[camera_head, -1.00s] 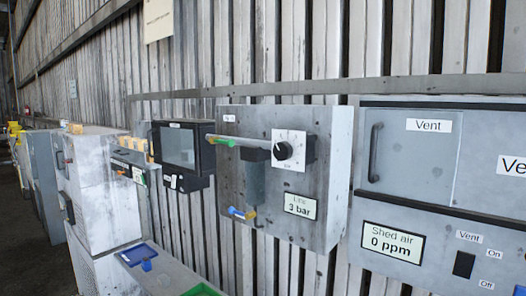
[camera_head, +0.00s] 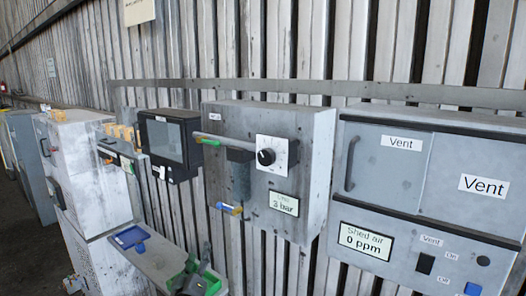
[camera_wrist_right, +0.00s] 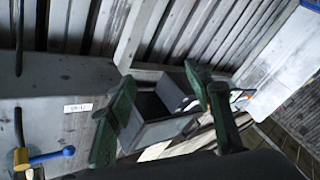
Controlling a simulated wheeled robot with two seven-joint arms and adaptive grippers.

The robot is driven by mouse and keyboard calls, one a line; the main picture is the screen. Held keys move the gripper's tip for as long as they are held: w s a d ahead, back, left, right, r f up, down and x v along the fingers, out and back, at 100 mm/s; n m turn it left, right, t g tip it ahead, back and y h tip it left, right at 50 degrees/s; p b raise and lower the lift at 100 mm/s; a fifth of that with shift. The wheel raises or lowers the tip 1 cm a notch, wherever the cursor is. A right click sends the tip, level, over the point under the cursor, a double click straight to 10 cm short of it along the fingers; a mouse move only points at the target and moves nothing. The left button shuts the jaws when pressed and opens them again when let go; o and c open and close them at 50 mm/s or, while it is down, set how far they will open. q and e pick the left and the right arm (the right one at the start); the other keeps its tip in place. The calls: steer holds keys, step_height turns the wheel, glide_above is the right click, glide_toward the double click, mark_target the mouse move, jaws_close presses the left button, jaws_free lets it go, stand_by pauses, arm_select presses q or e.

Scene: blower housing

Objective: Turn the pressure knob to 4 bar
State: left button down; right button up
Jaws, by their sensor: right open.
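The pressure knob (camera_head: 266,156) is a round black knob on a white dial plate, on the front of a grey wall box (camera_head: 318,150). The display (camera_head: 284,203) below it reads 3 bar. My right gripper (camera_head: 195,268) shows its dark green fingers at the bottom of the head view, below and left of the knob and well apart from it. In the right wrist view its fingers (camera_wrist_right: 165,82) are spread, with a grey box-like thing seen beyond the gap. The knob cannot be made out there. My left gripper is not in view.
A green-handled lever (camera_head: 208,142) and a blue-handled valve (camera_head: 229,208) stick out left of the knob. A screen (camera_head: 168,144) hangs further left. The vent cabinet (camera_head: 385,150) is on the right. A blue tray (camera_head: 131,237) lies on the low ledge.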

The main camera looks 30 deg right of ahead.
steer(key=s+d+r+m+h+p, duration=0.1)
steer(key=s+r+m+h, duration=0.25)
steer(key=r, duration=0.65)
steer(key=s+r+m+h+p, duration=0.15)
steer(key=s+r, duration=0.35)
steer(key=r, duration=0.5)
steer(key=m+g+h+p, duration=0.2)
steer(key=m+g+h, duration=0.45)
steer(key=m, duration=0.25)
glide_toward(264, 160)
steer(key=d+r, duration=0.2)
steer(key=shift+g+y, duration=0.25)
steer(key=p+x, duration=0.1)
steer(key=x, duration=0.1)
steer(key=p+x, duration=0.1)
steer(key=x, duration=0.2)
steer(key=shift+w+f, duration=0.15)
steer(key=shift+w, duration=0.3)
steer(key=shift+w+d+p, duration=0.35)
steer(key=shift+d+p, duration=0.2)
steer(key=shift+d, duration=0.1)
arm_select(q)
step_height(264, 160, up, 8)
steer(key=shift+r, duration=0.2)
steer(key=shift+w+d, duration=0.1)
arm_select(e)
steer(key=shift+c, duration=0.2)
